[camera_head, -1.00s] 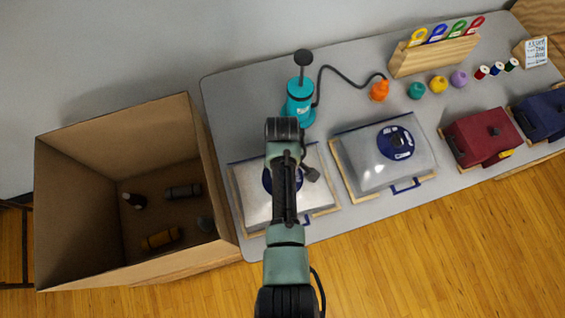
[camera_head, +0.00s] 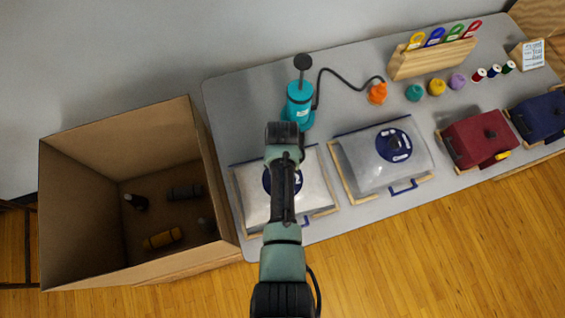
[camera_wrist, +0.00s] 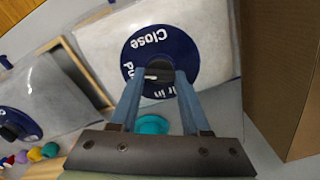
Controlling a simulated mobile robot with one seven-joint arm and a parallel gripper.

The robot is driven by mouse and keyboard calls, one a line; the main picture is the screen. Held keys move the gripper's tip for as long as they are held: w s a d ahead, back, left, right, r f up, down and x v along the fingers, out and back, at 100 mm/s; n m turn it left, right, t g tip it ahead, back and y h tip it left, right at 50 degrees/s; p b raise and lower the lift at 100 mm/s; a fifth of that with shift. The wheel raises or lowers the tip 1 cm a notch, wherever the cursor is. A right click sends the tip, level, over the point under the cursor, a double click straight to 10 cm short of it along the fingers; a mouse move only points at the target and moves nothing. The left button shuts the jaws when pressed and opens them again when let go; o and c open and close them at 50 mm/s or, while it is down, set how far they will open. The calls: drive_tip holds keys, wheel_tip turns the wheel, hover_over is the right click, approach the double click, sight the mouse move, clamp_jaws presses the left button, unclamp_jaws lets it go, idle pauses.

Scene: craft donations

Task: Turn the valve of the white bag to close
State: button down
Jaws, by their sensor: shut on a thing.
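The white bag (camera_head: 254,208) lies flat in a wooden tray at the left end of the table, partly hidden by my arm. The same white bag (camera_wrist: 92,48) fills the upper middle of the wrist view. Its round dark blue label, with "Close" in white, surrounds a black valve knob (camera_wrist: 155,71) with a pale pointer mark. The pointer faces left in that view. My gripper (camera_wrist: 157,76) is shut on the valve knob, one blue finger on each side. In the head view my arm hides the fingers and knob.
A second pale bag (camera_head: 365,163) with a blue label lies to the right, then a dark red bag (camera_head: 477,139) and a navy bag (camera_head: 540,116). A teal pump (camera_head: 299,103) with a hose stands behind. An open cardboard box (camera_head: 119,272) stands left of the table.

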drive_tip(key=m, duration=0.6)
drive_tip(key=m+p, duration=0.1)
drive_tip(key=m, duration=0.5)
drive_tip(key=shift+m, duration=0.4)
idle(0.3)
drive_tip(key=shift+c, duration=1.8)
unclamp_jaws()
drive_tip(key=shift+r, duration=0.15)
wheel_tip(320, 180, up, 13)
drive_tip(key=b, duration=0.1)
